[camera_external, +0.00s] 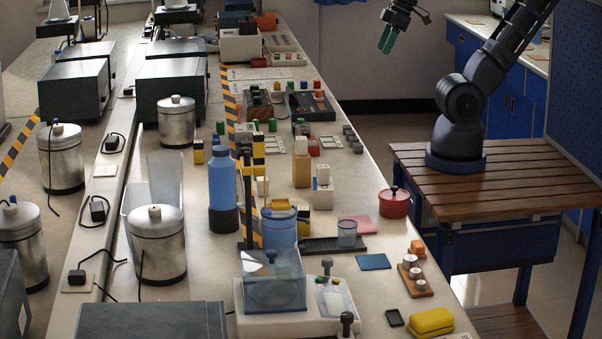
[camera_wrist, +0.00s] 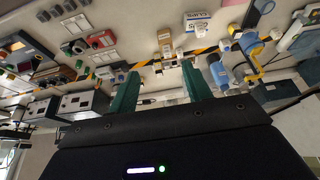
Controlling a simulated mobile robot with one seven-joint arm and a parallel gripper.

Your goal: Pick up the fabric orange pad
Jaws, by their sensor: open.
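A small orange piece (camera_external: 417,248) lies near the right edge of the long bench in the external view. It looks like the orange pad, but its fabric texture is too small to tell. A flat salmon-pink pad (camera_external: 356,224) lies farther back, left of the red pot. My gripper (camera_external: 387,40) is raised at the top of the external view, far from both pads. Its green fingers (camera_wrist: 162,82) are apart with nothing between them in the wrist view. I cannot make out the orange pad in the wrist view.
Around the orange piece are a blue pad (camera_external: 373,262), a wooden block with metal weights (camera_external: 416,286), yellow sponges (camera_external: 431,322) and a red pot (camera_external: 394,203). A tall blue bottle (camera_external: 222,180) stands farther left. My arm stands on a wooden slatted table (camera_external: 520,185), across a gap.

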